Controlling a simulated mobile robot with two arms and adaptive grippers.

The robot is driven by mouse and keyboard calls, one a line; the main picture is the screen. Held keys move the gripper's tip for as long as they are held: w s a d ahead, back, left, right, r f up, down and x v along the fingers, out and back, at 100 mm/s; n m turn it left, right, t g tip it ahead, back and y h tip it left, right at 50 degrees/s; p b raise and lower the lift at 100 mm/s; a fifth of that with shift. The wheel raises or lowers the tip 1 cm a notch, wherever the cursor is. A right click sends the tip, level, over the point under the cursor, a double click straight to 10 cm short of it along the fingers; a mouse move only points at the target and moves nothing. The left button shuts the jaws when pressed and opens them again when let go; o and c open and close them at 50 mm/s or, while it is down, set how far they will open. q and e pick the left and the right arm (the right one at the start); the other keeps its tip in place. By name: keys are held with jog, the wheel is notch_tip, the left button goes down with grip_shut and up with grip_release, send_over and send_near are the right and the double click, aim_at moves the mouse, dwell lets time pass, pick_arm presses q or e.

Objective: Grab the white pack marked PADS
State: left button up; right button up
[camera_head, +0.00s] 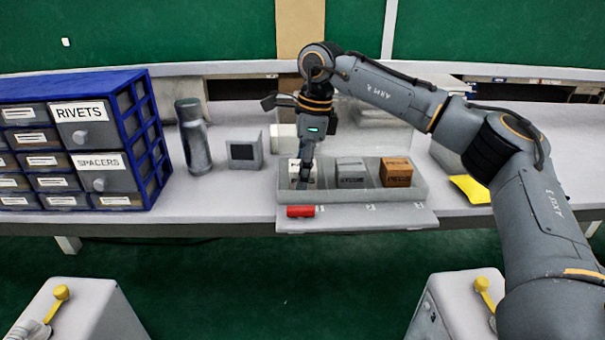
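A grey tray (424,190) with three compartments stands on the bench. A white pack (294,167) with dark lettering sits in its left compartment; the lettering is too small to read fully. A grey pack (350,168) is in the middle compartment and a brown pack (396,170) in the right one. My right gripper (304,178) points down into the left compartment and covers part of the white pack. I cannot tell whether its fingers are closed on it. My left gripper is out of view.
A blue drawer cabinet (140,130), a grey bottle (195,140) and a small grey box (244,151) stand to the left. A red piece (300,211) lies before the tray. A yellow item (470,189) lies to the right.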

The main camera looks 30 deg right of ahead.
jog(key=shift+c, duration=1.2)
